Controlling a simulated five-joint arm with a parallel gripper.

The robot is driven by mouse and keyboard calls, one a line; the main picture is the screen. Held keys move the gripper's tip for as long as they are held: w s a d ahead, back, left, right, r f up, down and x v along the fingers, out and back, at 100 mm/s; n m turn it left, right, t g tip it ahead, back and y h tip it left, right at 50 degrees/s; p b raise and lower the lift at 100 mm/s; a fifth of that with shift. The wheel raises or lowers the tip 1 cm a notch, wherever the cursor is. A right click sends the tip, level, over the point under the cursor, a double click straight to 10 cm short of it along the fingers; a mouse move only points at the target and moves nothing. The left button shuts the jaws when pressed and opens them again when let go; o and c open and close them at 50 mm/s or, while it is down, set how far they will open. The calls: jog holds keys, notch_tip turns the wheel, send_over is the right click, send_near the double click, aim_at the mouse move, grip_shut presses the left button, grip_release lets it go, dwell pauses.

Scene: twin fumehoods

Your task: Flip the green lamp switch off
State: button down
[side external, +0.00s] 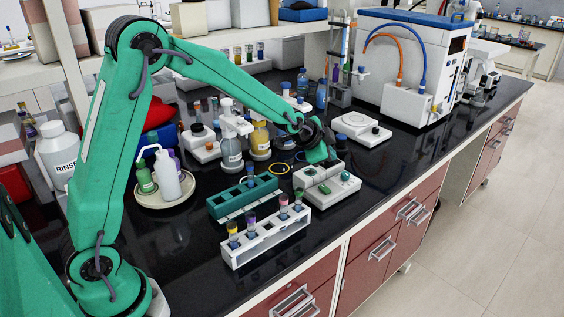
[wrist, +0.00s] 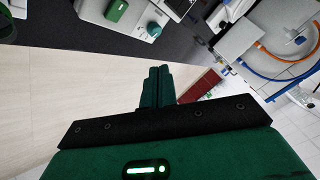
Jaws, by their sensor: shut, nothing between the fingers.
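A white switch box (side external: 342,192) sits near the front edge of the black bench in the side view. It carries a small green switch (side external: 324,188) on top. The box shows at the top edge of the wrist view (wrist: 135,22), with a bright green rocker (wrist: 116,10) that looks like the same switch. My gripper (side external: 326,163) is over the back of the box, close to it; whether it touches cannot be told. In the wrist view its two green fingers (wrist: 157,85) are together with nothing between them. Whether the lamp is lit cannot be told.
A green rack (side external: 243,198) and a white rack (side external: 265,238) with capped tubes stand left and in front of the box. Bottles (side external: 231,150) stand behind to the left. A white round-topped device (side external: 360,128) and a large machine with hoses (side external: 410,60) are behind right.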

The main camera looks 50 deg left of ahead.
aim_at(325, 192)
jog(key=shift+f, duration=0.15)
jog(key=shift+f, duration=4.25)
jog(key=shift+a+f, duration=0.1)
jog(key=shift+f, duration=0.1)
jog(key=shift+f, duration=0.25)
jog(key=shift+r, duration=0.2)
jog(key=shift+r, duration=0.25)
jog(key=shift+r, duration=0.15)
